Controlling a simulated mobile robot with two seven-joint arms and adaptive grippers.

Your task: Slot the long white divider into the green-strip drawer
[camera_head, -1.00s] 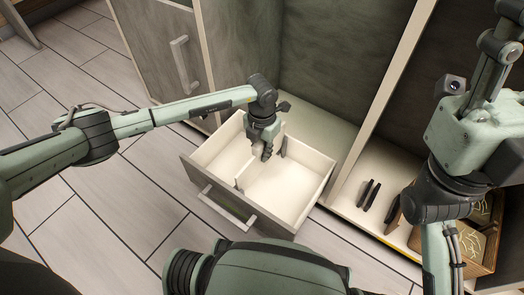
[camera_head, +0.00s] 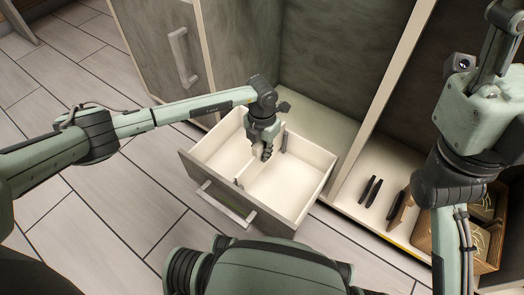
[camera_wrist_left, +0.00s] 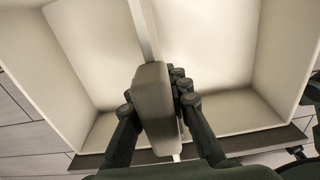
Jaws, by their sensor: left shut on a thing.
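In the head view the divider (camera_head: 240,181) is mostly hidden by the gripper. I cannot tell whether it is fully seated. My right gripper is out of view.
Dark slim pieces (camera_head: 371,192) stand on the cabinet floor to the right of the drawer. A brown crate (camera_head: 489,235) is partly behind my right arm. A cabinet door with a handle (camera_head: 179,53) is behind my left arm. Wooden floor in front is clear.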

